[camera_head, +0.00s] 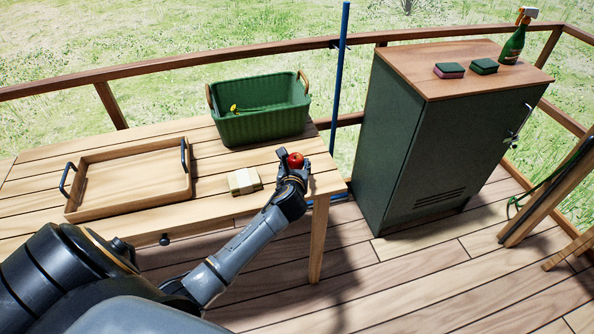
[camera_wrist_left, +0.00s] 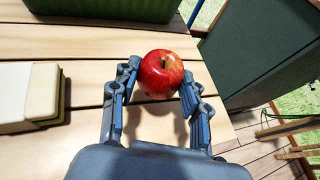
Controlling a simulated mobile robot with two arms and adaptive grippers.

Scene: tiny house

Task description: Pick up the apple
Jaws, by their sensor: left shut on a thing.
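The red apple (camera_head: 295,160) is at the right end of the wooden table (camera_head: 215,165). My left gripper (camera_head: 290,165) reaches it from the front. In the left wrist view the apple (camera_wrist_left: 161,74) sits between the two fingertips of my left gripper (camera_wrist_left: 159,85), which are shut on its sides. The apple's stem faces up. A shadow falls on the boards near it; I cannot tell if it touches the table. My right gripper is not in view.
A green basket (camera_head: 262,127) stands behind the apple. A sponge-like block (camera_head: 244,181) lies to its left, then a wooden tray (camera_head: 130,180) with black handles. A dark green cabinet (camera_head: 410,150) stands to the right, holding two sponges (camera_head: 484,66) and a spray bottle (camera_head: 513,45).

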